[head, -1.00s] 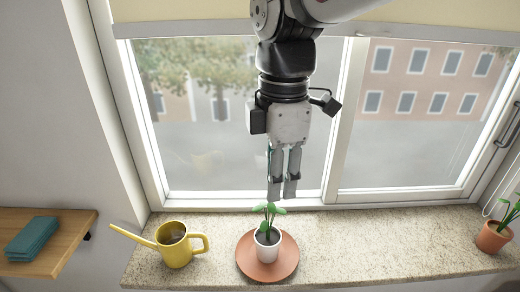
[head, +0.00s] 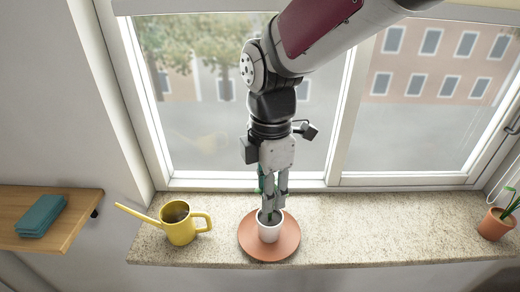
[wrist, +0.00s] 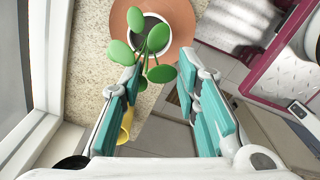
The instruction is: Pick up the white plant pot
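The white plant pot (head: 268,235) stands upright on a round terracotta saucer (head: 290,243) on the windowsill, with a green-leaved plant in dark soil. My gripper (head: 273,205) points down at the pot, its fingers by the plant and the tips near the rim. They hide most of the leaves in the head view. In the wrist view the two teal-padded fingers (wrist: 160,72) are apart with a gap between them. The pot (wrist: 150,23) shows beyond the fingertips there, with leaves in front of its rim and some reaching the gap. I cannot tell whether a finger touches the plant.
A yellow watering can (head: 180,230) stands left of the saucer, handle towards it. A second potted plant (head: 495,223) in terracotta is at the far right. The granite sill (head: 390,230) between is clear. The window is close behind. A wooden shelf (head: 75,210) holds folded teal cloth (head: 41,215).

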